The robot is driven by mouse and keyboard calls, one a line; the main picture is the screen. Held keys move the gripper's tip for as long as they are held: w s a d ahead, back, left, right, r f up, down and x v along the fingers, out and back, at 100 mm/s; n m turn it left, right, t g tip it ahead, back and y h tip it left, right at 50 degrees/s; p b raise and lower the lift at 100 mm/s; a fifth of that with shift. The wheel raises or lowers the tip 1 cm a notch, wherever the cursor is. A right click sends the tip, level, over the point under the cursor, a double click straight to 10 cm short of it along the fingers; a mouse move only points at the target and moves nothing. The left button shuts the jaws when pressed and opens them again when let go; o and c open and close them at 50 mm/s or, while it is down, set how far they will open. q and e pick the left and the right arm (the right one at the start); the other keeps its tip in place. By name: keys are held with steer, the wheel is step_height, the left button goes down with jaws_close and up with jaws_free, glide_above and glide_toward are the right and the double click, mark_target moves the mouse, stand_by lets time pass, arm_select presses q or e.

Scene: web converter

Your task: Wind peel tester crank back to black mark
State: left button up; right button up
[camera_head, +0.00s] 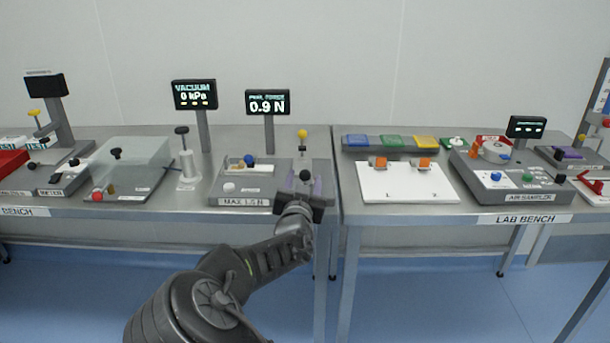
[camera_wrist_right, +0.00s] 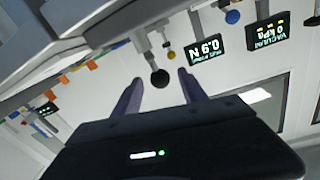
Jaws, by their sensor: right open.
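The peel tester (camera_head: 212,190) is a grey box at the right end of the left bench, labelled MAX 1.5 N. Its screen (camera_head: 268,102) reads 0.9 N; it also shows upside down in the wrist view (camera_wrist_right: 203,48). A black ball knob (camera_wrist_right: 160,77) on a grey stem, which I take for the crank handle, shows between the fingers of my right gripper (camera_wrist_right: 160,88). The fingers are open and apart from it. In the head view the right gripper (camera_head: 304,186) is at the tester's right end. A yellow knob (camera_head: 302,133) stands just behind. I cannot make out the black mark. My left gripper is not in view.
A blue knob (camera_head: 249,160) sits on the tester. A vacuum screen (camera_head: 194,94) and a clear-lidded box (camera_head: 135,160) stand to the left. A white board (camera_head: 405,188) with orange clips lies on the right bench, past a narrow gap.

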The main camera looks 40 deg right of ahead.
steer(key=shift+x, duration=1.5)
steer(key=shift+c, duration=0.5)
jaws_close()
